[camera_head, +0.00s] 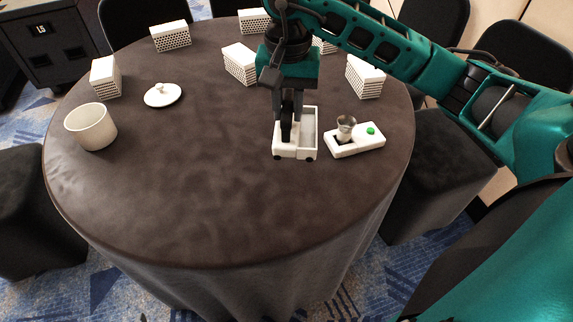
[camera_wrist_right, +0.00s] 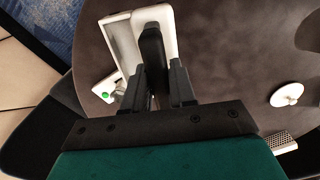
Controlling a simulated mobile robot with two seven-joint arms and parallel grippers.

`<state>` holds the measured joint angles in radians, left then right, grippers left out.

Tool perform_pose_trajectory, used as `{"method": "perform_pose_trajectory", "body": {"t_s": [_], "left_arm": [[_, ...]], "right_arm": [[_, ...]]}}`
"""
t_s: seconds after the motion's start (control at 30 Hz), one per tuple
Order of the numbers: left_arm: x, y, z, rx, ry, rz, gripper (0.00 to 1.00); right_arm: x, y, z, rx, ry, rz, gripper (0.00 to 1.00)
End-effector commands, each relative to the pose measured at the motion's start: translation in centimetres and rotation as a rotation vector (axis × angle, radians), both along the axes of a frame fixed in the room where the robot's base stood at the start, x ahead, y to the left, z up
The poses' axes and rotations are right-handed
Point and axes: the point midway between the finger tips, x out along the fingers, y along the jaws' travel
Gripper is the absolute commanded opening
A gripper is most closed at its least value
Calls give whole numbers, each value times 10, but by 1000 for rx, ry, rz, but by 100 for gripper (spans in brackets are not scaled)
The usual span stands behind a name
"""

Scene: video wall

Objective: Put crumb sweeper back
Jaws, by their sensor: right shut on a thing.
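A white box-like unit (camera_head: 309,146) with dark feet or wheels stands on the round table, right of its middle. It also shows in the wrist view (camera_wrist_right: 122,42) as an open tray beside a white rounded part. I take the black upright part (camera_wrist_right: 152,58) there to be the crumb sweeper's handle. My right gripper (camera_head: 291,132) points down over the left side of the unit. In the wrist view its fingers (camera_wrist_right: 167,85) are shut on the black handle. Whether the sweeper sits inside the unit or just above it, I cannot tell. My left gripper is not in view.
Right beside the unit is a white base (camera_head: 357,146) with a green button (camera_head: 371,131) and a metal cup (camera_head: 346,124). A white pot (camera_head: 91,127), a white lid (camera_head: 162,95) and several perforated white boxes (camera_head: 106,78) stand farther off. The table's front (camera_head: 190,215) is clear.

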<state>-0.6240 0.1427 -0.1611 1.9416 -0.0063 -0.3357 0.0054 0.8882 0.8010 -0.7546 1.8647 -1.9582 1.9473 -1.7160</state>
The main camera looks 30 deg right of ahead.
Motion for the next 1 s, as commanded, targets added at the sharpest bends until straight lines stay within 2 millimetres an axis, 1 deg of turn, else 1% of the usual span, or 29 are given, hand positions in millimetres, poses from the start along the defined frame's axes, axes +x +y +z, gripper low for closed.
{"method": "perform_pose_trajectory", "body": {"t_s": [0.03, 0.2, 0.3, 0.4, 0.67, 0.8, 0.9, 1.0], "left_arm": [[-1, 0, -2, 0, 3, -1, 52], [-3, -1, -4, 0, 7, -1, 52], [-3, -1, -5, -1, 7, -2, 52], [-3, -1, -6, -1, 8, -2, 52], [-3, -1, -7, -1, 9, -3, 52], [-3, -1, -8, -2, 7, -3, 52], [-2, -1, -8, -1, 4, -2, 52], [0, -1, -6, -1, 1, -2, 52]], "right_arm": [[-2, 0, -17, 0, 7, -1, 0], [-1, 0, -63, 1, 5, -1, 0], [-1, 1, -86, 2, 5, 0, 0], [-1, 0, -103, 0, 2, 0, 0], [0, 0, -122, 0, 0, 1, 0], [-1, 0, -144, 1, 3, 0, 0], [0, 0, -156, 1, -1, 0, 0], [0, 0, -157, 0, -3, 1, 0]]}}
